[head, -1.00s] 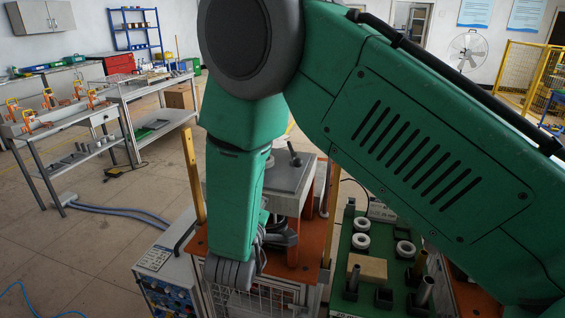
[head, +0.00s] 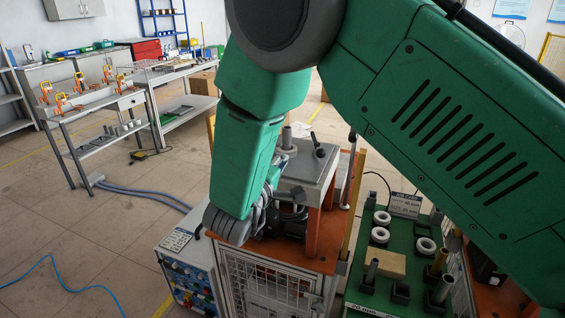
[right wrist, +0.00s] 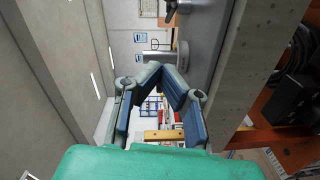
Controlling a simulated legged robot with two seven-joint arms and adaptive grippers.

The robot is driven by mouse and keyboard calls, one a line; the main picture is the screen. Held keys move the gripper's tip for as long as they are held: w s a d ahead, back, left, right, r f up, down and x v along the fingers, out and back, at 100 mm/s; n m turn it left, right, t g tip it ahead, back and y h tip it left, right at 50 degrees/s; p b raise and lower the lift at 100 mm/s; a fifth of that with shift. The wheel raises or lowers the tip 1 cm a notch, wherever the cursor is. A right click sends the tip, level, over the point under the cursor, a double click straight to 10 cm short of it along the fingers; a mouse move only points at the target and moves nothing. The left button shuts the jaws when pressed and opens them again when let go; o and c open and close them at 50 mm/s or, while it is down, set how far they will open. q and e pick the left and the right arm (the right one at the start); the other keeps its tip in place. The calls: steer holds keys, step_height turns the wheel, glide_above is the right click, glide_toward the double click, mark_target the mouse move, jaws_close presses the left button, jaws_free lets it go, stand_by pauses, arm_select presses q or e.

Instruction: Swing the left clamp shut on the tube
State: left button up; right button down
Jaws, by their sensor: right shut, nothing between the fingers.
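A short grey upright tube (head: 286,138) stands at the left side of the heater's grey top block (head: 308,168), partly hidden by my right arm. A black clamp handle (head: 318,148) leans upward on that block; I cannot tell whether it belongs to the left clamp. My left gripper is out of view.
The orange station top (head: 280,256) has a wire-mesh front below it. A green parts board (head: 376,270) with white rings, a tan block and tubes is at right. A concrete-grey slab (right wrist: 262,60) lies close right of the fingers.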

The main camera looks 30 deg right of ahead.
steer(key=p+x, duration=0.1)
steer(key=x, duration=0.5)
steer(key=d, duration=0.2)
steer(key=s+d+p, duration=0.1)
steer(key=shift+s+d+f, duration=0.1)
steer(key=shift+f, duration=0.2)
steer(key=shift+s+d+f, duration=0.1)
steer(key=shift+s+d, duration=0.25)
steer(key=shift+d, duration=0.05)
steer(key=shift+w+a, duration=0.1)
